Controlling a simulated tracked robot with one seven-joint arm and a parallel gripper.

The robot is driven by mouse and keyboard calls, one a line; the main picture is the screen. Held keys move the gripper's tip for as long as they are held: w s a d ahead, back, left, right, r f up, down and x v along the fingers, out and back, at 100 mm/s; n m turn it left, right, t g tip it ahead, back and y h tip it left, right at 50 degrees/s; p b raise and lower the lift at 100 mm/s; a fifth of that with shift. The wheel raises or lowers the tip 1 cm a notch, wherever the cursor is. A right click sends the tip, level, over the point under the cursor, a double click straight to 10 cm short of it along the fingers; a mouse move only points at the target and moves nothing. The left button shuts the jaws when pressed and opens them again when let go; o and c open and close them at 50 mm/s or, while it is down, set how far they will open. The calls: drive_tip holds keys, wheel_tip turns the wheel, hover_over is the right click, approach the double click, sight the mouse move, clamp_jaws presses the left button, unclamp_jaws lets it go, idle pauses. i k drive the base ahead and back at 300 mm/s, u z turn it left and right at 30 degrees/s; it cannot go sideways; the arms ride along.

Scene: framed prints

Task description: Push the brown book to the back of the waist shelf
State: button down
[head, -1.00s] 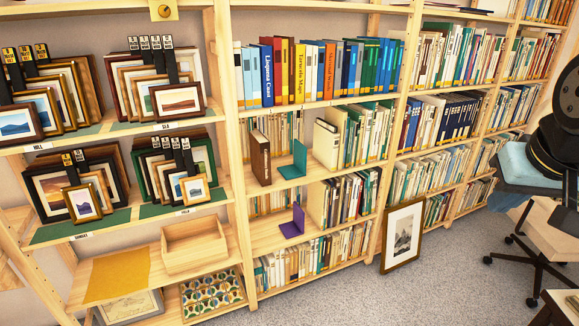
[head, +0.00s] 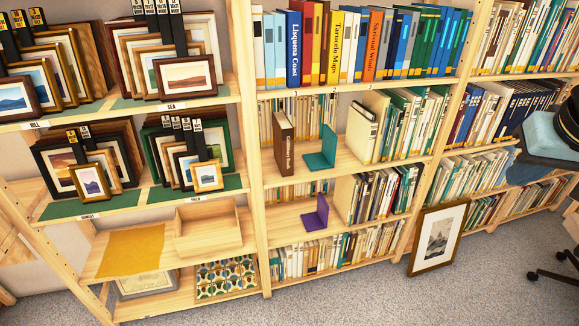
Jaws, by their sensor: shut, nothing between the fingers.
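The brown book (head: 284,143) stands upright on the middle shelf (head: 300,176) of the centre bay, at the left part of the open space. Its spine faces outward, close to the front edge. A row of pale books (head: 310,106) stands behind it, deeper in. A teal bookend (head: 321,159) is to its right on the same shelf, apart from it. My gripper is not in view.
A thick cream book (head: 361,128) and a row of books stand right of the teal bookend. A purple bookend (head: 317,216) is one shelf below. A framed print (head: 437,238) leans at the bookcase foot. Grey carpet (head: 360,295) in front is clear.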

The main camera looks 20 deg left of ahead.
sight(283, 130)
drive_tip(key=u, duration=0.9)
drive_tip(key=i, duration=0.6)
drive_tip(key=k, duration=0.6)
drive_tip(key=u, duration=0.1)
